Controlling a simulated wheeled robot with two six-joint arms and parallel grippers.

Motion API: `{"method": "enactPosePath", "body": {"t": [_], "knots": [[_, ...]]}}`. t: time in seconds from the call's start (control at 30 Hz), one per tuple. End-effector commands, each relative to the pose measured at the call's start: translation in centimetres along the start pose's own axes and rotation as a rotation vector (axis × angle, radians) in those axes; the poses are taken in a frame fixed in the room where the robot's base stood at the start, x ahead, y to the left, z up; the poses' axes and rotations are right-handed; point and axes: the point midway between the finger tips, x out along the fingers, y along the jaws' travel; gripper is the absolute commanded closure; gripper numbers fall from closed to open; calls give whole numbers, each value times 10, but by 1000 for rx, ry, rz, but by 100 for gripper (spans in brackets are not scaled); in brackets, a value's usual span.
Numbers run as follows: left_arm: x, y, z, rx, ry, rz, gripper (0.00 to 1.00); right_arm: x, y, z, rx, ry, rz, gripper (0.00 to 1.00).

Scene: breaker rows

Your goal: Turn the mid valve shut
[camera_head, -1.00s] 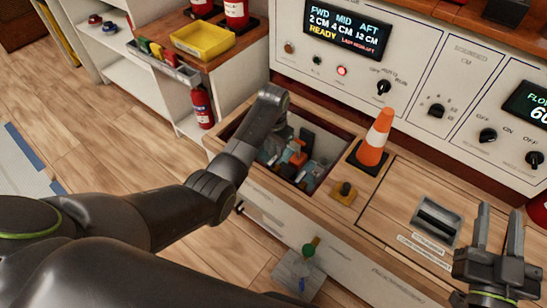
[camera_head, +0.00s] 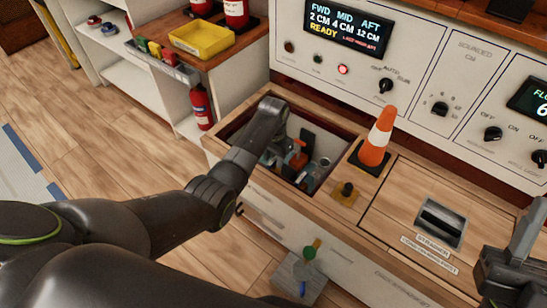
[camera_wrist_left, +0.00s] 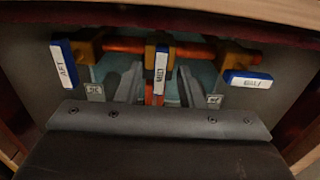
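In the left wrist view three blue valve handles with white labels sit along a copper pipe (camera_wrist_left: 125,45). The mid valve handle (camera_wrist_left: 160,68) stands in line with the view, crosswise to the pipe. The AFT handle (camera_wrist_left: 64,63) is at the left, slightly tilted, and the third handle (camera_wrist_left: 248,79) at the right lies along the pipe. My left gripper (camera_wrist_left: 158,88) is open, its fingers on either side of the mid handle; contact cannot be told. In the head view my left arm reaches into the open well. My right gripper (camera_head: 520,250) is partly cut off at the right edge.
The well's wooden rim (camera_head: 335,138) surrounds my left gripper. An orange cone (camera_head: 377,138) and a small yellow-based knob (camera_head: 346,193) stand right of it. A panel display (camera_head: 346,29) reads FWD 2, MID 4, AFT 12 CM, READY. A strainer hatch (camera_head: 440,222) lies further right.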

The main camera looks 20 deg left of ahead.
Motion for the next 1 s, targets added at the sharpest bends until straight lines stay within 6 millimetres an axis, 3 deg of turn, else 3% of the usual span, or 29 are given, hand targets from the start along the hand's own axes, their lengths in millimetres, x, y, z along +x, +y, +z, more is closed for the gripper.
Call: {"method": "enactPosePath", "body": {"t": [0.37,0.63,0.93,1.0], "knots": [[1,0,0,0,0,0,65,0,-1,-4,-3,25,-2,64],[1,0,0,0,0,0,100,0,0,-4,-3,24,-2,64],[1,0,0,-5,0,0,100,1,0,-2,0,11,-1,64],[0,0,0,-11,0,0,100,0,1,6,4,-36,2,64]]}}
